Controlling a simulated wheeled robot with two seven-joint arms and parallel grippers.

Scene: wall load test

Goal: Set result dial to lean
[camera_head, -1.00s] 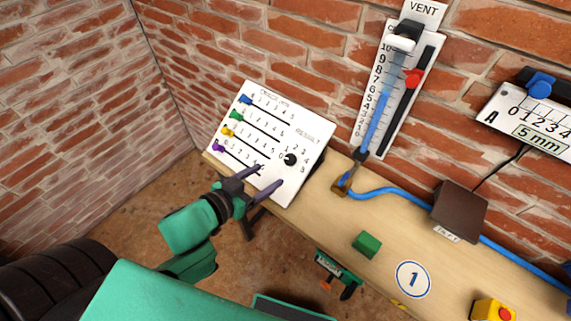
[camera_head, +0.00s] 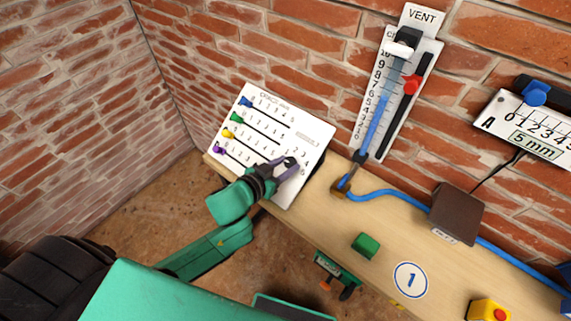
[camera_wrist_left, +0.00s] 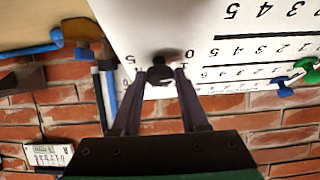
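The white result board (camera_head: 309,128) leans on the left end of the bench, with coloured sliders on its left and a small dark round result dial (camera_head: 291,161) at its lower right, ringed by numbers. My left gripper (camera_head: 292,167) is at this dial, partly covering it and its marks. In the left wrist view the dark dial knob (camera_wrist_left: 160,72) sits between the two fingers of my left gripper (camera_wrist_left: 159,79), with narrow gaps on both sides; the fingers are apart. The dial's pointer direction cannot be made out. My right gripper is not in view.
A vent gauge (camera_head: 384,100) with a red slider (camera_head: 412,84) stands against the brick wall. A blue hose (camera_head: 391,194) runs along the bench (camera_head: 325,207). A green block (camera_head: 366,245), a brown box (camera_head: 457,213) and a yellow box with a red button (camera_head: 489,311) lie farther right.

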